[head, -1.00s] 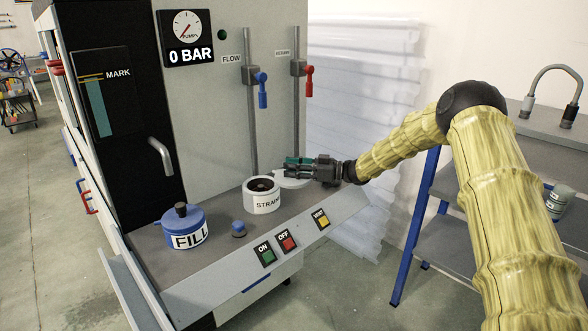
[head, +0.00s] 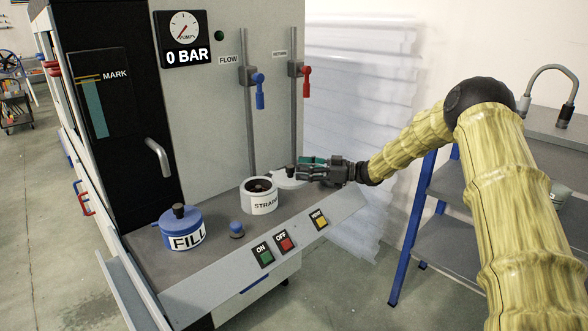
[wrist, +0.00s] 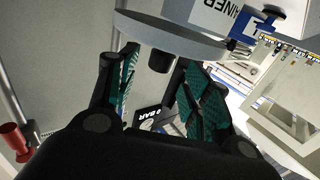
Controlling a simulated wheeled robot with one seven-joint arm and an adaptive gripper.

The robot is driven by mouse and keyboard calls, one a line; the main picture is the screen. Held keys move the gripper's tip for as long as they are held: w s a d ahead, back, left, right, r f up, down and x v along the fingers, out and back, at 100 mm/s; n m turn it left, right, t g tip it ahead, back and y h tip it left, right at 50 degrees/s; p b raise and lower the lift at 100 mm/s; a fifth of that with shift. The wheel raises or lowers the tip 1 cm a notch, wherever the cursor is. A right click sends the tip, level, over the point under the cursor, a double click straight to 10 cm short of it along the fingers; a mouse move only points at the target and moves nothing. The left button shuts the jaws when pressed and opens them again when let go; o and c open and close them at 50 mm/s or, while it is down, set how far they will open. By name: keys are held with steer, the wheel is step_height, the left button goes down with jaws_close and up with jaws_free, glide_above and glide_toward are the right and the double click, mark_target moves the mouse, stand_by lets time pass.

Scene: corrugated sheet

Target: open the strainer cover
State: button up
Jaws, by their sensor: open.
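The white strainer pot (head: 261,198) stands on the machine's bench with its top uncovered and its dark inside showing. Its pale round cover (head: 283,183) sits off to the right and behind the opening, with a dark knob (head: 290,171) on top. In the wrist view the cover (wrist: 185,40) is a grey disc, and its dark knob (wrist: 160,61) shows near the tips of my fingers. My gripper (head: 308,167) is open beside the cover, on its right. The teal finger pads (wrist: 158,75) are apart with nothing clamped between them.
The blue FILL pot (head: 182,232) and a small blue knob (head: 237,229) stand left of the strainer. ON, OFF and yellow buttons line the front edge. Blue (head: 260,95) and red (head: 305,83) valve handles hang on upright pipes behind. A shelf unit (head: 440,220) stands right.

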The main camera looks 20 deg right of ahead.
steer(key=v, duration=0.7)
stand_by(0.4)
